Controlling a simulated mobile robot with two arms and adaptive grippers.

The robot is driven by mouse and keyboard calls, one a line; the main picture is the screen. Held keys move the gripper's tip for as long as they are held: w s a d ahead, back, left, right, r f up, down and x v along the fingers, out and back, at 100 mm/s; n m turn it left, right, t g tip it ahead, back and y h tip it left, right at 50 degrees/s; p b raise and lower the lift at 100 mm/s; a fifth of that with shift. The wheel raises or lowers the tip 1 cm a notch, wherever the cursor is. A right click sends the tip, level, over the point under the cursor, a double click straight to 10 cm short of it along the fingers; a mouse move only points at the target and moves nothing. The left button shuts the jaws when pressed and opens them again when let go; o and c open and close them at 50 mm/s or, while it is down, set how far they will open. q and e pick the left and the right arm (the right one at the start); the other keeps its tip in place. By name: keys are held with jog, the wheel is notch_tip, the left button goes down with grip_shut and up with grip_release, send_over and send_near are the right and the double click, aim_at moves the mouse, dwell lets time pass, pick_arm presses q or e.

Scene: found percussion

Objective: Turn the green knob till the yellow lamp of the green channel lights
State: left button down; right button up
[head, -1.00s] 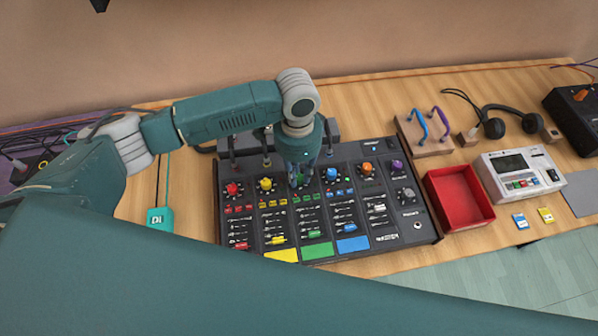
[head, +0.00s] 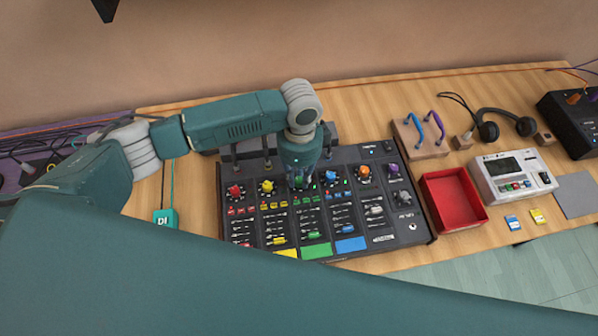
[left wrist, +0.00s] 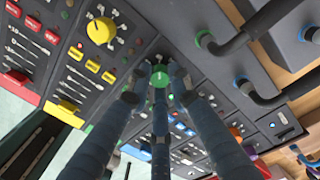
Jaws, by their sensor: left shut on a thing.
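The mixer panel (head: 327,253) lies on the table with columns of coloured knobs and buttons. My left gripper (head: 300,182) points down onto the green channel, between the yellow knob (head: 267,186) and the blue knob (head: 331,177). In the left wrist view, the green knob (left wrist: 160,78) sits between the converging fingertips of my left gripper (left wrist: 159,84), which is shut on it. In the head view the gripper hides the green knob. I cannot make out a lit yellow lamp in the green channel; the fingers cover part of that area. My right gripper is not in view.
Cables with plugs (left wrist: 240,40) stand along the panel's back edge, close to the gripper. A red tray (head: 453,199), a white device (head: 513,177) and headphones (head: 506,123) are at the right. A teal box (head: 165,218) is at the left. My own teal body part covers the foreground.

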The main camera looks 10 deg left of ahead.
aim_at(301, 178)
pick_arm(q)
jog(key=m+p, duration=0.1)
jog(key=m, duration=0.2)
jog(key=shift+w+r, duration=0.1)
jog(key=shift+r, duration=0.05)
jog(key=shift+m+p, duration=0.5)
jog(key=shift+m, duration=1.2)
jog(key=c, duration=1.6)
grip_release()
notch_tip(301, 178, up, 12)
jog(key=shift+w+d+f, duration=0.1)
jog(key=shift+w+d, duration=0.05)
